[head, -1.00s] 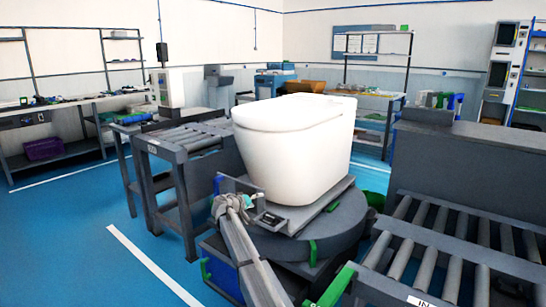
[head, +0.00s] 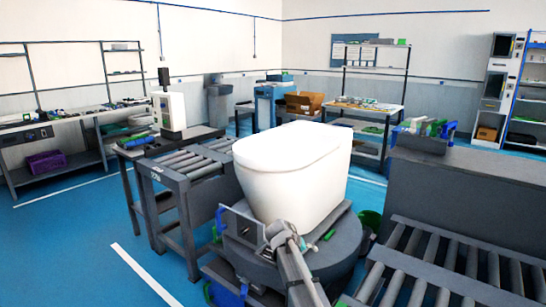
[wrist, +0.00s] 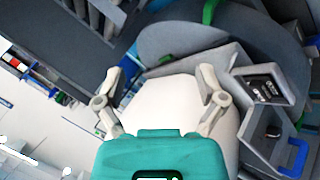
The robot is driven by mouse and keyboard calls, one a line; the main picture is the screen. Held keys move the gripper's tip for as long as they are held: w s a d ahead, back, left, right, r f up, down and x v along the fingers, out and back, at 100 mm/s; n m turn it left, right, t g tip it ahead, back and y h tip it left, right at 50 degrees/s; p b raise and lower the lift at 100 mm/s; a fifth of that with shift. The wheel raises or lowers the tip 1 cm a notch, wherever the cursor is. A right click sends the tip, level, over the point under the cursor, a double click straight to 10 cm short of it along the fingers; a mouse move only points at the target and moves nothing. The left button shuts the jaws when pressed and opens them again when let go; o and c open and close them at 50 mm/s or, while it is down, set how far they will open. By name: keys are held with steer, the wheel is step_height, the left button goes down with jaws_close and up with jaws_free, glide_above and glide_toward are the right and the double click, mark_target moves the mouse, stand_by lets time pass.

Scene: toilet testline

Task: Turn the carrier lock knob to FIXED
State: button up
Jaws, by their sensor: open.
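The white toilet (head: 290,175) sits on a grey carrier on the round dark turntable (head: 335,262). In the wrist view, a small dark knob (wrist: 273,131) shows on the carrier's grey side plate, beside a dark label panel (wrist: 265,84). It looks like the lock knob; its setting and the lettering are too small to read. My gripper (head: 275,232) is in front of the carrier in the head view, where the knob cannot be made out. In the wrist view my gripper (wrist: 160,80) is open, with the knob to its right, outside the fingers.
A blue handle (wrist: 293,157) stands close to the knob. A roller conveyor (head: 190,165) is at the left of the turntable, another (head: 440,255) at the right. A grey cabinet (head: 460,185) stands behind the right conveyor. Blue floor is open at front left.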

steer(key=s+d+r+g+y+p, duration=0.1)
steer(key=s+r+y+p, duration=0.1)
steer(key=s+r+p, duration=0.3)
steer(key=s+d+r+g+y+p, duration=0.2)
steer(key=s+r+p, duration=0.3)
steer(key=s, duration=0.8)
steer(key=s+d+r+g+y+p, duration=0.1)
steer(key=s+d+r+y+p, duration=0.1)
steer(key=s+r+p, duration=0.3)
steer(key=s+p, duration=0.3)
steer(key=s, duration=0.2)
steer(key=shift+r+m+y, duration=0.15)
steer(key=shift+m+y, duration=0.15)
steer(key=shift+y, duration=0.1)
